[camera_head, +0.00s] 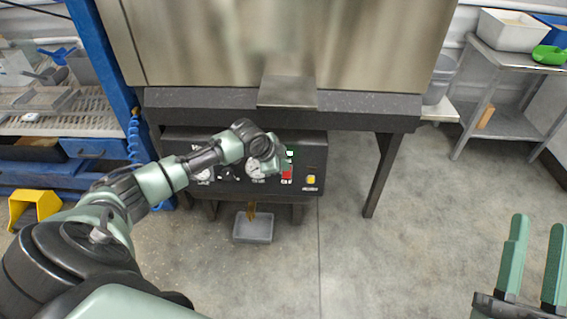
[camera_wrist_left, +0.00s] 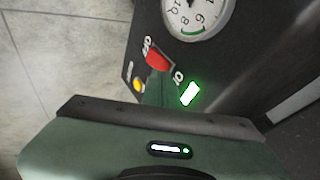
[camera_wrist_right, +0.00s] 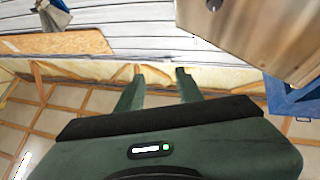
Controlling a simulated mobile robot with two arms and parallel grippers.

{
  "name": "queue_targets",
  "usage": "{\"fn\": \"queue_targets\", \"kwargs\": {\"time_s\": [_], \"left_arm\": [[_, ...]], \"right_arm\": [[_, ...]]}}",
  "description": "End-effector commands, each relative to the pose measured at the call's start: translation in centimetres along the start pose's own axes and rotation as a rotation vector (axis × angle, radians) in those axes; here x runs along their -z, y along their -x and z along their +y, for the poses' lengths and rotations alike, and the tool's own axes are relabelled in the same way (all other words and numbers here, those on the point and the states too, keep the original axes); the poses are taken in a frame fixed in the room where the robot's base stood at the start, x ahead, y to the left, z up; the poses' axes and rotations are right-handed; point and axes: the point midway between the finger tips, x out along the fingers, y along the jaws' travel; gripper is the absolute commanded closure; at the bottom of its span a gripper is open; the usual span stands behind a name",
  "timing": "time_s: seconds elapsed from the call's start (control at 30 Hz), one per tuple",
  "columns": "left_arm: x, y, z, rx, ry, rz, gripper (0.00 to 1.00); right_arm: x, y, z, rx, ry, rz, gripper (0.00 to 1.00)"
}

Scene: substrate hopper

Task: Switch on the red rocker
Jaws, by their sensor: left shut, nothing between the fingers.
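The red rocker (camera_head: 287,173) is on the dark control panel (camera_head: 316,150) under the hopper, below a green-lit switch (camera_head: 291,152). In the left wrist view the red rocker (camera_wrist_left: 158,60) sits between a yellow button (camera_wrist_left: 138,84) and the dial (camera_wrist_left: 196,14), with the lit switch (camera_wrist_left: 189,94) close by. My left gripper (camera_head: 282,162) is shut and empty, right in front of the panel at the rocker. Whether it touches the rocker I cannot tell. My right gripper (camera_head: 537,222) is open and empty, well away at the lower right; its spread fingers also show in the right wrist view (camera_wrist_right: 157,74).
A metal ledge (camera_head: 287,92) juts out above the panel. A grey tray (camera_head: 253,228) is on the floor below it. A blue rack (camera_head: 100,60) stands at left, a steel table (camera_head: 505,70) at right. The floor between the panel and my right gripper is clear.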

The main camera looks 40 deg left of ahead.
Motion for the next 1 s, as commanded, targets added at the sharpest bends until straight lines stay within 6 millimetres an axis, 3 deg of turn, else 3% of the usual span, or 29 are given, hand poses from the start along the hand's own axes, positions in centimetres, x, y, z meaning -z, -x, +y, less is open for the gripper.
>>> {"fn": "queue_targets", "kwargs": {"time_s": [0.63,1.0], "left_arm": [[0.2,0.4,-0.2,0.000,0.000,0.000,1.00],[0.2,0.4,-0.2,0.000,0.000,0.000,1.00]], "right_arm": [[-2.8,0.0,0.5,-0.007,0.011,-0.156,0.64],[-2.9,0.1,0.6,-0.009,0.012,-0.165,0.64]]}}
